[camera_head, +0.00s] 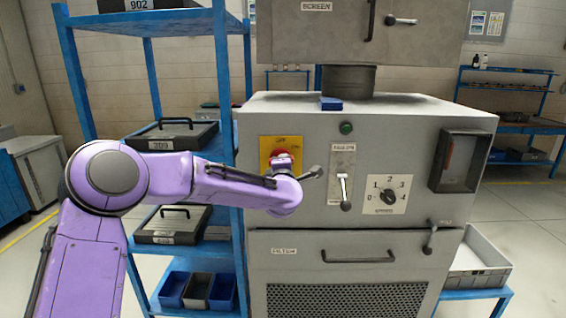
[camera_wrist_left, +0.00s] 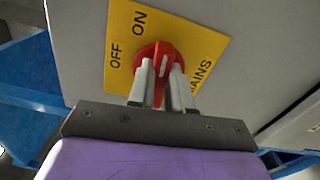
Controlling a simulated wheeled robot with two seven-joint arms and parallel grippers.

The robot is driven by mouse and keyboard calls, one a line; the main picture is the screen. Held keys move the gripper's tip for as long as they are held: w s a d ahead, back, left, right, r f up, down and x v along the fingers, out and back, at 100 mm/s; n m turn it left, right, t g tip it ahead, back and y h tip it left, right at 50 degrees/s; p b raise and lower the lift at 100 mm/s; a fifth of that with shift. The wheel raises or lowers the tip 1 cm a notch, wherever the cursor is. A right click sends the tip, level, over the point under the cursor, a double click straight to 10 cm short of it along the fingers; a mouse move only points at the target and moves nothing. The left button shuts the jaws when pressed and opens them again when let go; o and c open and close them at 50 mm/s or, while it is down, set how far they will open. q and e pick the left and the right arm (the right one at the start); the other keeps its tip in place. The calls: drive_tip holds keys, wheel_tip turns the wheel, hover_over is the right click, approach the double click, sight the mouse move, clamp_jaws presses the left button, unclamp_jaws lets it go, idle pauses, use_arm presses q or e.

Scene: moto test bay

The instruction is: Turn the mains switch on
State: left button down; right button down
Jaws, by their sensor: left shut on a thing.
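The mains switch is a red rotary knob (camera_wrist_left: 168,50) with a white mark, on a yellow plate (camera_wrist_left: 205,45) lettered OFF, ON and MAINS. In the head view the red knob (camera_head: 281,154) and yellow plate (camera_head: 266,144) are at the upper left of the grey cabinet's front. My left gripper (camera_wrist_left: 161,72) is shut on the knob, one finger on each side of its grip. In the head view my purple left wrist hides the lower plate. The white mark lies between the fingers; I cannot tell which label it points to. My right gripper is not in view.
The cabinet (camera_head: 390,115) also carries a green button (camera_head: 346,128), a lever (camera_head: 344,190), a numbered dial (camera_head: 388,195) and a dark-framed window (camera_head: 461,160). A blue shelf rack (camera_head: 226,100) with cases and bins stands close behind my left arm.

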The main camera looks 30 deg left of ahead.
use_arm(q)
drive_tip(key=shift+m, duration=0.5)
idle(0.3)
drive_tip(key=c, duration=1)
unclamp_jaws()
drive_tip(key=shift+a, duration=0.1)
drive_tip(key=shift+c, duration=0.2)
drive_tip(key=b+v, duration=0.3)
drive_tip(key=v, duration=0.7)
drive_tip(key=shift+s, duration=0.25)
drive_tip(key=shift+f, duration=0.1)
